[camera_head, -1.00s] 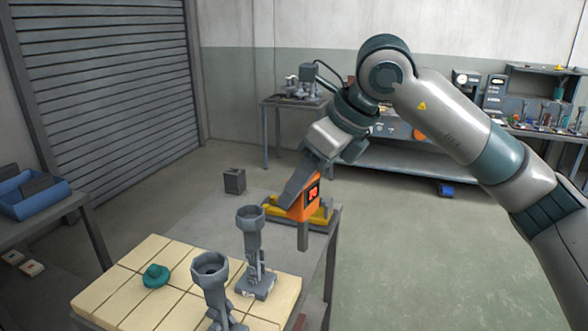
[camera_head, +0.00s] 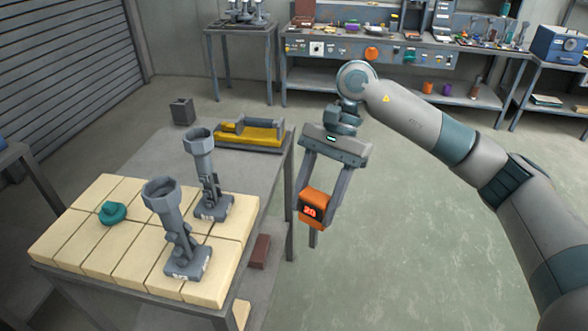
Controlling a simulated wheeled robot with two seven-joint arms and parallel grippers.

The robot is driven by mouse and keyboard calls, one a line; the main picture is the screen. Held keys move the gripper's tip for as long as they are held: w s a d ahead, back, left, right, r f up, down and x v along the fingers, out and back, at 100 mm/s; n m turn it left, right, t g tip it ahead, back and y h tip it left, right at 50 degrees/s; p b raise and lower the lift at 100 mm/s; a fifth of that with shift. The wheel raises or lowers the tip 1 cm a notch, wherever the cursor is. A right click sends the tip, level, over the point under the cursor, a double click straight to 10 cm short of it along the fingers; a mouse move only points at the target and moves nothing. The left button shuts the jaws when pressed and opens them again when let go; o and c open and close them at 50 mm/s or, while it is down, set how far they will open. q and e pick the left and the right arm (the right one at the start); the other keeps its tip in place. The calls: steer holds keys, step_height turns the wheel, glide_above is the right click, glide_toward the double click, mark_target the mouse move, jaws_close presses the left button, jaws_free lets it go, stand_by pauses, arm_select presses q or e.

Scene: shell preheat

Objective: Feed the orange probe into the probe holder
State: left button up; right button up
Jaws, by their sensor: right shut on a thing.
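The orange probe (camera_head: 313,209) has a dark display reading 20 and a thin grey shaft pointing down. My right gripper (camera_head: 320,194) is shut on its body and holds it nearly upright, to the right of the table's edge in the picture. Two grey stands with cup-shaped tops stand on the table: a front one (camera_head: 172,218) and a rear one (camera_head: 203,165). I cannot tell which is the probe holder; their labels are too small to read surely. The probe is apart from both. My left gripper is not in view.
Cream tiles (camera_head: 90,222) cover the table's front, with a teal knob-like piece (camera_head: 112,212) on them. A yellow cradle (camera_head: 250,134) and a dark grey block (camera_head: 182,111) stand behind. Open floor lies to the right. A workbench (camera_head: 400,53) stands at the back.

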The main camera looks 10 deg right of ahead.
steer(key=s+d+f+n+g+h, duration=0.2)
steer(key=s+d+f+n+h, duration=0.2)
steer(key=f+n, duration=0.5)
steer(key=s+d, duration=0.2)
steer(key=s, duration=0.1)
steer(key=shift+s+d+n+b, duration=0.25)
steer(key=shift+n+b, duration=0.05)
